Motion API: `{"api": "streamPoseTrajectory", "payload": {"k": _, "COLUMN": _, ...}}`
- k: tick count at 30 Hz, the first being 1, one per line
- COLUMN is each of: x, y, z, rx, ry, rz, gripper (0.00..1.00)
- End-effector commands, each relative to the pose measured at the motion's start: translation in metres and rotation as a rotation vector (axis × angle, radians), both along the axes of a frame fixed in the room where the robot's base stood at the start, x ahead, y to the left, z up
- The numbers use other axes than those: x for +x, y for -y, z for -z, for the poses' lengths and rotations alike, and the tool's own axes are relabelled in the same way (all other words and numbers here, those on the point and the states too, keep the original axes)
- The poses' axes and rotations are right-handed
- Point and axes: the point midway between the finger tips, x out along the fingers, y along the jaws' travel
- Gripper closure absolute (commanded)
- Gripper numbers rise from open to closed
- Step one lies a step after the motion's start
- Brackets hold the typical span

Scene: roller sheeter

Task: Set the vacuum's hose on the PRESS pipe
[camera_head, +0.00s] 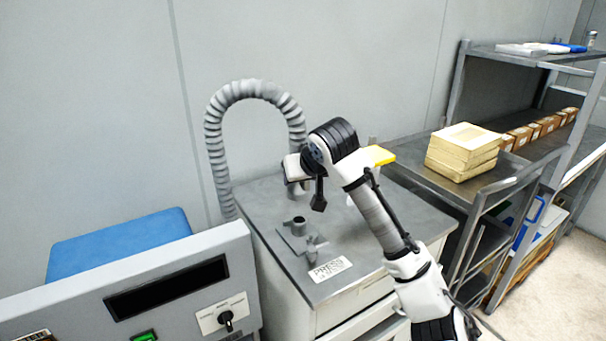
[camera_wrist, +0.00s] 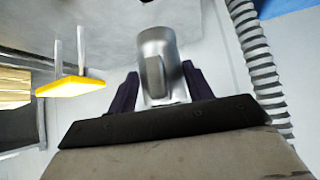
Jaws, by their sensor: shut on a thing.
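The vacuum's ribbed grey hose (camera_head: 254,90) arches up from beside the cabinet and down to my gripper (camera_head: 299,172). My gripper also shows in the wrist view (camera_wrist: 160,92), with its dark fingers shut on the hose's smooth grey metal end (camera_wrist: 157,62). Part of the hose end (camera_head: 297,190) shows below my gripper in the head view. A short upright pipe (camera_head: 299,226) stands on a plate on the cabinet top, near the PRESS label (camera_head: 330,269). In the head view the hose end appears above this pipe and apart from it. Their exact alignment is unclear.
The grey cabinet top (camera_head: 262,203) is mostly clear. A small lever-like fitting (camera_head: 314,244) sits beside the pipe. A yellow-topped piece (camera_head: 380,155) stands behind my arm. Stacked tan boxes (camera_head: 462,152) are on the metal shelf at right. A control panel (camera_head: 175,295) is at front left.

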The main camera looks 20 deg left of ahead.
Motion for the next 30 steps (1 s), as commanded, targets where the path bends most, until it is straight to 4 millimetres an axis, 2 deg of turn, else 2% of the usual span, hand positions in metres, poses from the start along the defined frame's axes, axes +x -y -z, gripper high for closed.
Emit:
{"api": "streamPoseTrajectory", "payload": {"k": 12, "x": 0.0, "y": 0.001, "z": 0.049, "rx": 0.001, "ry": 0.004, "rz": 0.001, "gripper": 0.89}}
{"api": "streamPoseTrajectory", "payload": {"k": 16, "x": 0.0, "y": 0.0, "z": 0.059, "rx": 0.004, "ry": 0.002, "rz": 0.001, "gripper": 0.89}}
{"api": "streamPoseTrajectory", "payload": {"k": 30, "x": 0.0, "y": 0.0, "z": 0.064, "rx": 0.002, "ry": 0.004, "rz": 0.001, "gripper": 0.89}}
